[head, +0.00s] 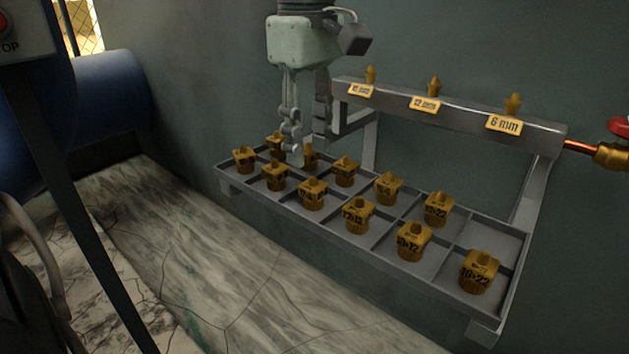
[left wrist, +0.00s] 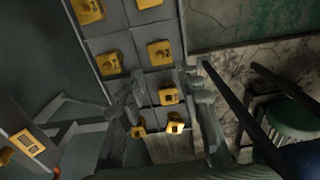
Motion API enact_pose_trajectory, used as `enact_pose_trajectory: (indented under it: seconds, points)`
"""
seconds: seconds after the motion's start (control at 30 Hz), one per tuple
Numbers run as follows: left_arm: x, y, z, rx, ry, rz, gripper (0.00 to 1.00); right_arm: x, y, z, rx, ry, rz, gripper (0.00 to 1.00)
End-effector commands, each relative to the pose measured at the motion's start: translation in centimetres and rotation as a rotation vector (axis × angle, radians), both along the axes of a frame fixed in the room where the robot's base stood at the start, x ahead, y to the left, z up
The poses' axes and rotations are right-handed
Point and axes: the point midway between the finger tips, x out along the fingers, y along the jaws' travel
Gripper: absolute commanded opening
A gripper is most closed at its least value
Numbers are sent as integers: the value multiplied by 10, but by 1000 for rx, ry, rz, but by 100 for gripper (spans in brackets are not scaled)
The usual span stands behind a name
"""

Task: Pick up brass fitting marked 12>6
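Several brass fittings with dark markings stand in the compartments of a grey tray (head: 495,245). I cannot read 12>6 on any of them. The nearest fitting on the right (head: 478,272) seems to read 10>22. My left gripper (head: 307,150) points down over the tray's far-left part, its fingers apart. A brass fitting (head: 310,158) shows partly behind and below the fingers. In the left wrist view the fingers are spread, with a fitting (left wrist: 168,96) between them and another, brightly lit fitting (left wrist: 175,125) just beyond. No fitting is visibly gripped. My right gripper is not in view.
A red-handled brass valve (head: 612,155) with a copper pipe is at the right.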

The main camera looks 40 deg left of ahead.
Motion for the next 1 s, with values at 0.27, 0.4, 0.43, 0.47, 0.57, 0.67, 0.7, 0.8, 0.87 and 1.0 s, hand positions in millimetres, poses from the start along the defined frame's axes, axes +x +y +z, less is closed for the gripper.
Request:
enact_pose_trajectory:
  seconds: [0.27,0.4,0.43,0.47,0.57,0.67,0.7,0.8,0.87,1.0]
  points:
    - [-1,-3,-34,0,5,-2,34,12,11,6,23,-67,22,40]
    - [-2,-7,-56,0,6,-1,34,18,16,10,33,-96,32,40]
    - [-2,-6,-60,0,6,-1,34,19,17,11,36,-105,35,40]
    - [-2,-6,-64,0,4,-1,34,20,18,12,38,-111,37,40]
    - [-1,-7,-71,0,3,-1,34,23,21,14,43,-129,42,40]
    - [-1,-7,-72,-1,2,0,34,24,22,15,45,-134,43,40]
    - [-1,-7,-72,-1,1,0,34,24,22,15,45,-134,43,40]
    - [-1,-7,-72,-1,1,0,34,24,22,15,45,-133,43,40]
    - [-1,-7,-72,-1,1,0,28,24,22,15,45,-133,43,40]
    - [-1,-7,-72,-1,1,0,11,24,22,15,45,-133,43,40]
